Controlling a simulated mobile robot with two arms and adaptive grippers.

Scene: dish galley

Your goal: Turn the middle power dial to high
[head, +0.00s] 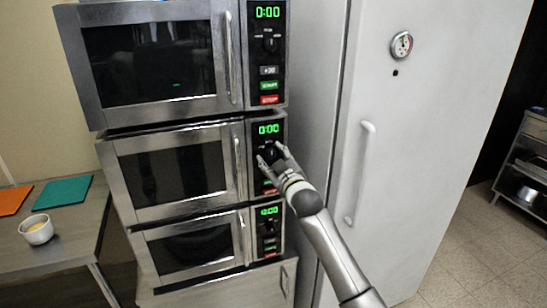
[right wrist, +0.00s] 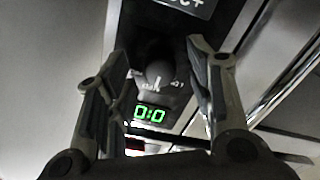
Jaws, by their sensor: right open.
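The middle microwave (head: 170,170) is in a stack of three steel microwaves in the head view. Its green display (head: 268,129) reads 0:00. My right gripper (head: 269,155) is in front of its control panel, with its fingers apart. In the right wrist view the dark middle power dial (right wrist: 160,72) lies between the two open fingers of my right gripper (right wrist: 155,50), with gaps on both sides. In the head view the fingers largely hide this dial, and I cannot tell its setting. My left gripper is not in view.
The top microwave (head: 150,62) and bottom microwave (head: 190,246) have similar panels. A tall white fridge door (head: 430,130) with a handle (head: 360,172) stands right of the stack.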

